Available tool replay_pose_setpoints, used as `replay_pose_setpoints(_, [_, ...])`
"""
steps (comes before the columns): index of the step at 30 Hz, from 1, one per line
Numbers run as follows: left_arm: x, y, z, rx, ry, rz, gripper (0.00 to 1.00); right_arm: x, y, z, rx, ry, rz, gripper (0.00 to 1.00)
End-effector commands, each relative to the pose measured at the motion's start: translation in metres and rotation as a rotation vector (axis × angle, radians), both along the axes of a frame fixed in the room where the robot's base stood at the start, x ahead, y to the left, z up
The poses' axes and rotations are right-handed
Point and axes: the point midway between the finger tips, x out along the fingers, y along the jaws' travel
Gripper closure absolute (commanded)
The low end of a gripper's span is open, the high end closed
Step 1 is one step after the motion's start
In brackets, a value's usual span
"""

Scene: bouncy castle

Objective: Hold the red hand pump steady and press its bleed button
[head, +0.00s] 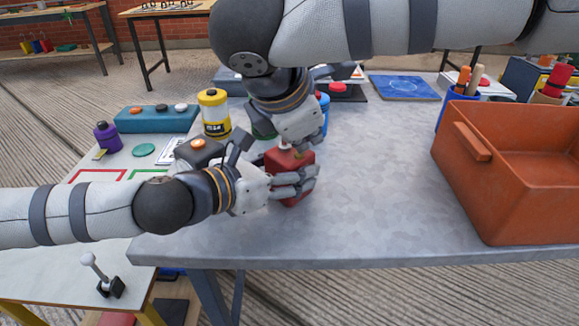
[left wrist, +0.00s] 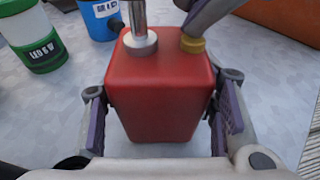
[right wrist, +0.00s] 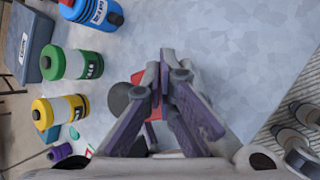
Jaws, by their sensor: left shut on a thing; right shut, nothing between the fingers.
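The red hand pump (head: 292,163) stands upright on the grey table, and its red body fills the middle of the left wrist view (left wrist: 160,95). On its top are a metal shaft with a pale collar (left wrist: 140,45) and a yellow button (left wrist: 193,44). My left gripper (head: 300,180) is shut around the sides of the pump body. My right gripper (head: 292,143) is shut and empty, pointing down over the pump top. In the left wrist view its fingertip (left wrist: 203,17) is right at the yellow button; I cannot tell if it touches. In the right wrist view its fingers hide most of the pump.
An orange crate (head: 510,165) stands on the right. A yellow bottle (head: 214,113), a green bottle (left wrist: 35,40) and a blue bottle (left wrist: 101,15) stand behind and left of the pump. A dark box with an orange button (head: 198,150) is close left. Table front is clear.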

Motion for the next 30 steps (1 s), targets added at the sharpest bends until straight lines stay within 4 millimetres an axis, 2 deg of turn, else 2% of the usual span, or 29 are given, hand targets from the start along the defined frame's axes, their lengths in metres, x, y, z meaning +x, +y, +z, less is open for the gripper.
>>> replay_pose_setpoints(11, [0.0,0.0,0.0,0.0,0.0,0.0,0.95,0.0,0.0,-0.001,0.0,0.0,0.0,1.0])
replay_pose_setpoints(18, [0.0,0.0,0.0,0.0,0.0,0.0,0.95,0.0,0.0,0.009,0.001,0.0,-0.001,1.0])
replay_pose_setpoints(25, [0.0,0.0,0.0,0.0,0.0,0.0,0.95,0.0,0.0,0.01,0.001,0.0,-0.001,1.0])
replay_pose_setpoints(30, [0.0,0.0,0.0,0.0,0.0,0.0,0.95,0.0,0.0,0.029,0.001,-0.003,-0.002,1.0])
